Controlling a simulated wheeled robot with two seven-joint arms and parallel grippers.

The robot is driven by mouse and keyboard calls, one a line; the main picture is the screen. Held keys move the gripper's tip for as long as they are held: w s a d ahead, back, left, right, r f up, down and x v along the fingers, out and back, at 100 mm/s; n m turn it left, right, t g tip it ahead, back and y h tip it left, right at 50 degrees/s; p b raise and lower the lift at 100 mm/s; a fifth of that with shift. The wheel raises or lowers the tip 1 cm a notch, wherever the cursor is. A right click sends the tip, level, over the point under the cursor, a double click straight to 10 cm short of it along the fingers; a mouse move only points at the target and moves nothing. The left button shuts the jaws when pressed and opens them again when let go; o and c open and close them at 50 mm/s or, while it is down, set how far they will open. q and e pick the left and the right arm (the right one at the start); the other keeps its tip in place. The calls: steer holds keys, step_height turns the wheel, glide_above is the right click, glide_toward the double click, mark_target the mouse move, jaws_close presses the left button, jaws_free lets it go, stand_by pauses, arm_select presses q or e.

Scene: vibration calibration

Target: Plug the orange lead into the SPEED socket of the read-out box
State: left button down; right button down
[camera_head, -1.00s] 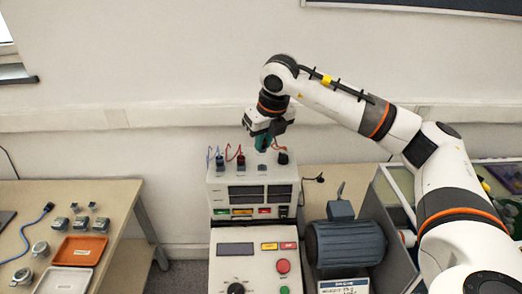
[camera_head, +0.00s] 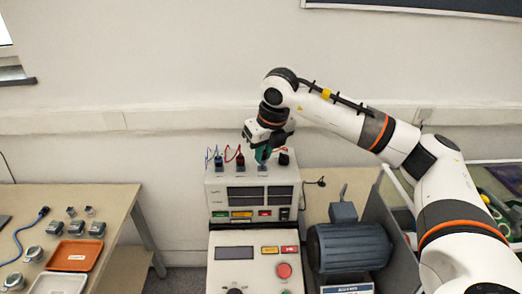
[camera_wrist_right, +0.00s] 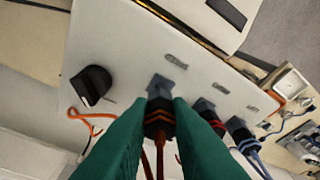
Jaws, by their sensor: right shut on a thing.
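The read-out box (camera_head: 232,196) stands upright at the centre of the head view, with a row of sockets on its top. My right gripper (camera_head: 262,160) is above this row, its green fingers pointing down. In the right wrist view the fingers (camera_wrist_right: 160,128) are shut on the dark, orange-banded plug of the orange lead (camera_wrist_right: 159,118). The plug's tip meets a grey socket (camera_wrist_right: 160,87); how deep it sits I cannot tell. The socket labels are not readable. My left gripper is not in view.
Beside the held plug are a red-banded plug (camera_wrist_right: 207,112) and a blue-banded plug (camera_wrist_right: 240,134) in their sockets. A black knob-like part (camera_wrist_right: 91,85) is on the other side. A motor (camera_head: 346,246) stands right of the box; a table with trays (camera_head: 75,255) is at left.

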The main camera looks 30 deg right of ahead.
steer(key=shift+f+b, duration=0.95)
steer(key=shift+b, duration=0.15)
stand_by(2.7)
steer(key=m+h, duration=0.1)
steer(key=m, duration=0.3)
steer(key=shift+a, duration=0.15)
stand_by(0.3)
steer(key=shift+a+m+h, duration=0.1)
steer(key=shift+m+h, duration=0.2)
steer(key=shift+m, duration=0.6)
steer(key=shift+m+g, duration=0.4)
steer(key=shift+m, duration=0.7)
steer(key=m+g+h, duration=0.1)
steer(key=m, duration=0.3)
steer(key=shift+w+a+r+p, duration=0.1)
steer(key=shift+w+p, duration=0.05)
steer(key=shift+p, duration=0.15)
